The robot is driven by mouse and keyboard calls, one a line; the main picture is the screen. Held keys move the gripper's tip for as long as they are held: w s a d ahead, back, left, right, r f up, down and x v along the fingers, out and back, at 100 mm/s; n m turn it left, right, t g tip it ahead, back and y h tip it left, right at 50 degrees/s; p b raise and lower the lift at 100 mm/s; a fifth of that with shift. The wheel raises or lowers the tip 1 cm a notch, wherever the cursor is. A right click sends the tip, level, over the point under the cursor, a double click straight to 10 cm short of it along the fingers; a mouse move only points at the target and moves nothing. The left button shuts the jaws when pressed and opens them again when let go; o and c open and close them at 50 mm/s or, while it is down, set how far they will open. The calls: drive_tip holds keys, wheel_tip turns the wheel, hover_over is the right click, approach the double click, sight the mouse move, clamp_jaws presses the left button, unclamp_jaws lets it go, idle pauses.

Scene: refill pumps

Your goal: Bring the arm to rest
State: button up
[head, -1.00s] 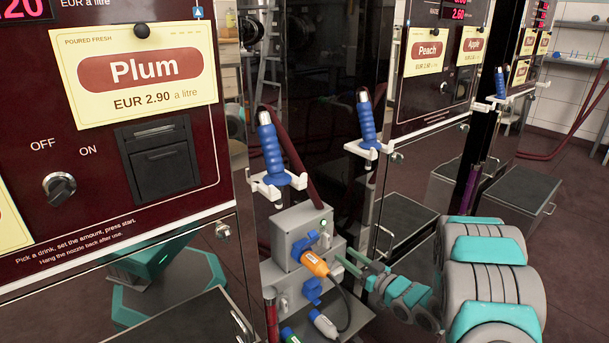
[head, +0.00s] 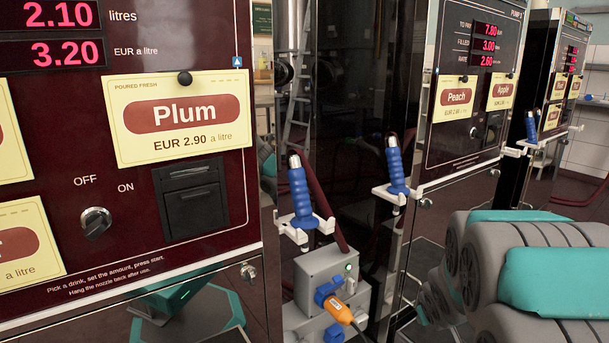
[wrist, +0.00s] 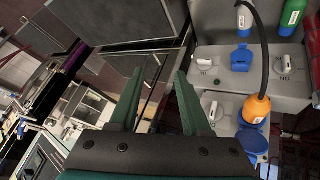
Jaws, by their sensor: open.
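My gripper (wrist: 157,76) shows in the wrist view with its two green fingers apart and nothing between them. In the head view my arm's grey and teal links fill the lower right, and the gripper itself is out of sight. In the wrist view a grey socket box (wrist: 225,160) lies to the right of the fingers. An orange plug (wrist: 257,108) sits at a blue socket on it, with a dark cable. In the head view the orange plug (head: 338,309) is at the blue socket on the box (head: 322,264), apart from my arm.
The Plum pump (head: 130,215) stands at the left, the Peach and Apple pump (head: 455,140) at the right. Blue nozzles hang in white holders between them, one at the left (head: 299,192) and one at the right (head: 396,165). White (wrist: 243,20) and green (wrist: 291,14) plugs show in the wrist view.

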drive_tip(key=s+a+r+g+y, duration=0.1)
drive_tip(key=s+a+g, duration=0.2)
drive_tip(key=s, duration=0.9)
drive_tip(key=s+a+r+m+g, duration=0.1)
drive_tip(key=s+a+r+g, duration=0.1)
drive_tip(key=s+a, duration=0.5)
drive_tip(key=s+a+r+g+y, duration=0.1)
drive_tip(key=s+a+g, duration=0.3)
drive_tip(key=s, duration=1.3)
drive_tip(key=shift+s+a+r+m+y, duration=0.15)
drive_tip(key=shift+a+r+m+y, duration=0.2)
drive_tip(key=shift+r, duration=0.35)
